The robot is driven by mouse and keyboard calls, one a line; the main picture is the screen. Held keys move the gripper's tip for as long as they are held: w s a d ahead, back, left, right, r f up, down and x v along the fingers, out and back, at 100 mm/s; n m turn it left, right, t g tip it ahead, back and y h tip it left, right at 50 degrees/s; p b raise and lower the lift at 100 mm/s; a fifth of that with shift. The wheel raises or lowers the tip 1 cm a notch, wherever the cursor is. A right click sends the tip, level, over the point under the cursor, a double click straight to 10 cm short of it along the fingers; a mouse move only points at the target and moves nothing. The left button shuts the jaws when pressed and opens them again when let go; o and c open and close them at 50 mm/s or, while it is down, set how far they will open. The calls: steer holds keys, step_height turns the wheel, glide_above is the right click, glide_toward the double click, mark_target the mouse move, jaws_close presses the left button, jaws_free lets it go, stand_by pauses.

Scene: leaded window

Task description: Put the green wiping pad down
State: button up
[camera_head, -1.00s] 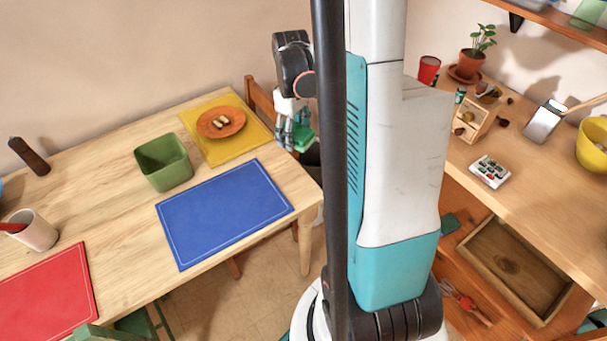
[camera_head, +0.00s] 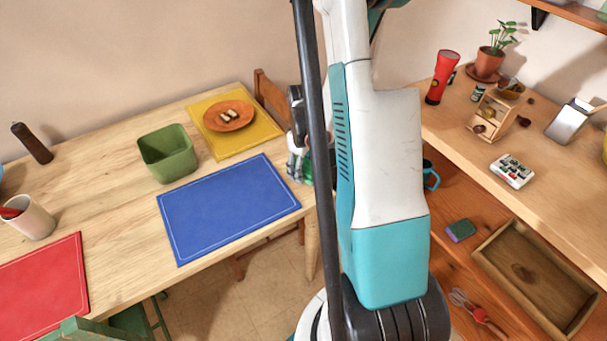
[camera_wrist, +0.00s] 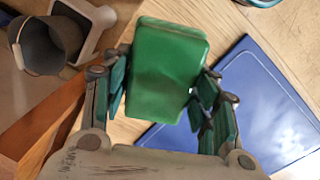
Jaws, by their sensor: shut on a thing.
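The green wiping pad (camera_wrist: 168,70) is a rounded green block between the fingers of my gripper (camera_wrist: 160,95) in the wrist view. The gripper is shut on it. Below the pad, the wrist view shows pale wooden tabletop and part of the blue mat (camera_wrist: 262,105). In the head view my gripper (camera_head: 298,165) is at the table's right end, beside the blue mat's (camera_head: 226,208) right corner. My column hides part of it there, and only a bit of green shows. I cannot tell the gap between pad and table.
A green square bin (camera_head: 167,154), a yellow mat (camera_head: 258,136) with an orange plate (camera_head: 228,116), a red mat (camera_head: 40,290) and a cup (camera_head: 32,218) are on the table. A chair (camera_head: 270,95) stands behind. The wrist view shows a grey container (camera_wrist: 50,42). Bare wood surrounds the blue mat.

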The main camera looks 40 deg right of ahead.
steer(key=shift+f+b, duration=0.3)
steer(key=shift+f, duration=1)
steer(key=shift+f, duration=0.1)
steer(key=o, duration=1.1)
step_height(320, 180, up, 12)
steer(key=p, duration=0.5)
